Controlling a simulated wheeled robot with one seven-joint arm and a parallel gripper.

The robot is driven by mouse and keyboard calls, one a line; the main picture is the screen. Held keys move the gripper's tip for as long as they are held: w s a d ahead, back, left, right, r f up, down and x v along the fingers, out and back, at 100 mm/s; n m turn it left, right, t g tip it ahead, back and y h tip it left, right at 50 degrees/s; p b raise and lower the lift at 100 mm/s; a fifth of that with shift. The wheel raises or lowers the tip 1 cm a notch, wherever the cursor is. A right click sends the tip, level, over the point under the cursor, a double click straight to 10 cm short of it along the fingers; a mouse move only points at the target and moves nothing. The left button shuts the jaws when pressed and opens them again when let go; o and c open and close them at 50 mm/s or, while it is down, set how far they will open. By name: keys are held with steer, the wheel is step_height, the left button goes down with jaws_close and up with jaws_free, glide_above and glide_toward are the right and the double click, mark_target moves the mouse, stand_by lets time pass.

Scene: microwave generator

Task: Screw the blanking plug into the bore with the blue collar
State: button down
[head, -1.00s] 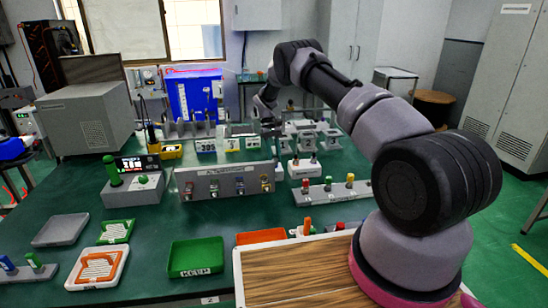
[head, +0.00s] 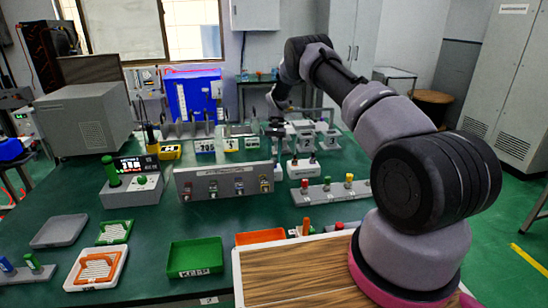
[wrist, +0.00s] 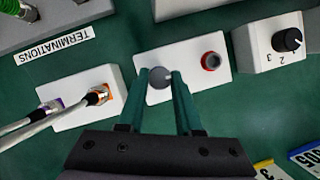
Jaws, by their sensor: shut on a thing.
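In the wrist view, my gripper (wrist: 163,75) has its two green fingers shut on a round grey plug (wrist: 159,78), seen from above. The plug is over the left part of a white block (wrist: 188,52). The same block has a bore with a red collar (wrist: 211,61) to the right of the fingers. No blue collar shows. Whatever lies directly under the plug is hidden, so I cannot tell how deep it sits. In the head view, the end of my arm is at the back of the bench, and the fingers are too small to make out.
A second white block (wrist: 65,109) with orange and purple collars and two metal connectors lies left of my fingers. A box with a black dial (wrist: 287,40) is at the right. Number cards (wrist: 268,172) stand at lower right.

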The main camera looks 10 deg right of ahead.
stand_by(0.4)
steer(key=c, duration=0.6)
jaws_free()
steer(key=shift+o, duration=0.2)
steer(key=shift+r, duration=0.1)
steer(key=v, duration=1)
steer(key=shift+w+r, duration=0.15)
steer(key=shift+r, duration=0.15)
steer(key=shift+d, duration=0.1)
